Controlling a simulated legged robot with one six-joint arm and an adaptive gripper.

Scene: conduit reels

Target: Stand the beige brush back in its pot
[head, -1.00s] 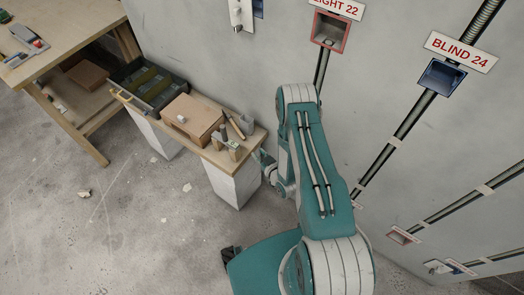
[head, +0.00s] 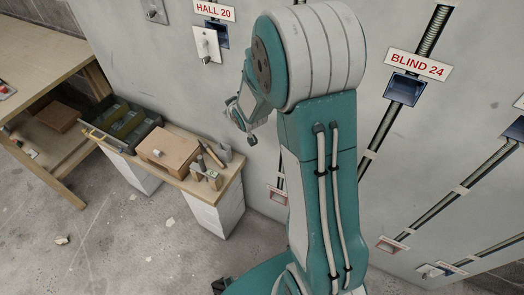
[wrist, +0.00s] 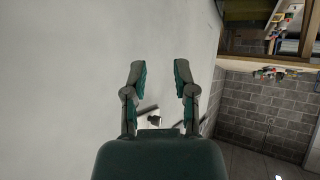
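My gripper (head: 240,112) is raised in front of the wall, above and behind the right end of the low bench (head: 228,187). In the wrist view my gripper (wrist: 160,75) has its two fingers spread apart with nothing between the tips. A thin brownish stick-like thing (head: 211,155) lies on the bench; it may be the beige brush, but it is too small to be sure. A small grey upright container (head: 224,151) beside it may be the pot. The gripper is well apart from both.
A brown box (head: 168,150) and a dark tray (head: 125,121) share the bench, with small block-like things (head: 206,176) near its front edge. A wooden workbench (head: 40,60) stands left. The wall carries switches, sockets and conduits.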

